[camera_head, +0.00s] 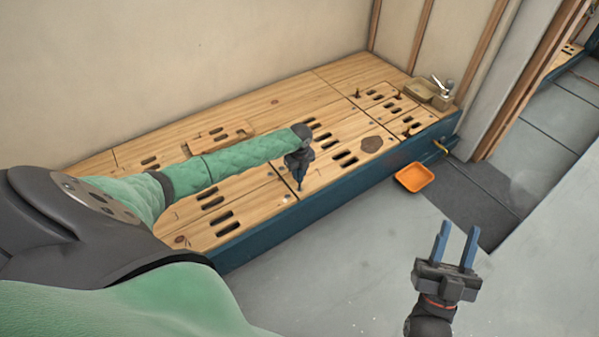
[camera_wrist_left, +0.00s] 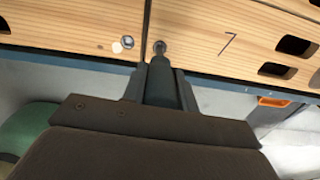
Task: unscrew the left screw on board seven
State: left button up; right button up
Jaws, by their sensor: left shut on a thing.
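Board seven (camera_wrist_left: 245,60) carries a dark numeral 7 and lies to the right of a seam in the left wrist view. Its left screw (camera_wrist_left: 159,45) is a small round head just right of that seam, near the board's front edge. My left gripper (camera_head: 299,168) is shut on a dark driver-like tool (camera_wrist_left: 160,82), held between its fingers. The tool points at the screw. Its tip appears at or very near the screw head; I cannot tell whether they touch. My right gripper (camera_head: 456,243) is open and empty above the grey floor, away from the platform.
Another screw head (camera_wrist_left: 127,42) sits left of the seam. The wooden platform (camera_head: 290,95) has several slots and a dark blue front side. An orange tray (camera_head: 414,178) is on the floor. A tan box (camera_head: 420,90) with a metal fitting stands at the far right end.

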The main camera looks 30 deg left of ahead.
pick_arm(q)
jog(key=shift+n+p, duration=0.7)
jog(key=shift+p, duration=0.45)
jog(key=shift+r+p, duration=0.1)
jog(key=shift+p, duration=0.2)
jog(key=shift+m, duration=0.5)
pick_arm(e)
notch_tip(320, 180, down, 25)
jog(key=w+a+g+h, duration=0.2)
jog(key=g, duration=0.7)
jog(key=shift+w+r, duration=0.2)
jog(key=shift+w, duration=0.15)
dwell(0.8)
